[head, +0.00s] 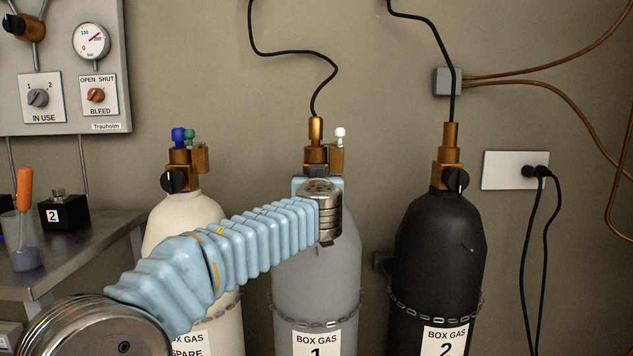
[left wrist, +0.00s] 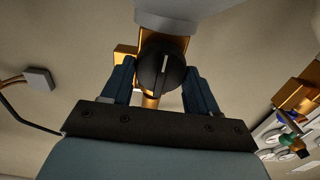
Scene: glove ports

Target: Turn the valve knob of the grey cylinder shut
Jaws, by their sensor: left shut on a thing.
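The grey cylinder (head: 300,275), labelled BOX GAS 1, stands in the middle of the head view with a brass valve (head: 316,156) on top. My left arm reaches across to this valve and hides its knob in the head view. In the left wrist view the black valve knob (left wrist: 172,72) with a white pointer line sits between the dark blue fingers of my left gripper (left wrist: 160,86). The gripper is shut on the knob. The line runs nearly up and down in that picture. My right gripper is in neither view.
A cream cylinder (head: 185,212) stands at left and a black cylinder (head: 435,260) at right, each with its own knob. A black hose (head: 327,78) rises from the grey cylinder's valve. A metal bench (head: 90,250) and a gauge panel (head: 65,110) are at left.

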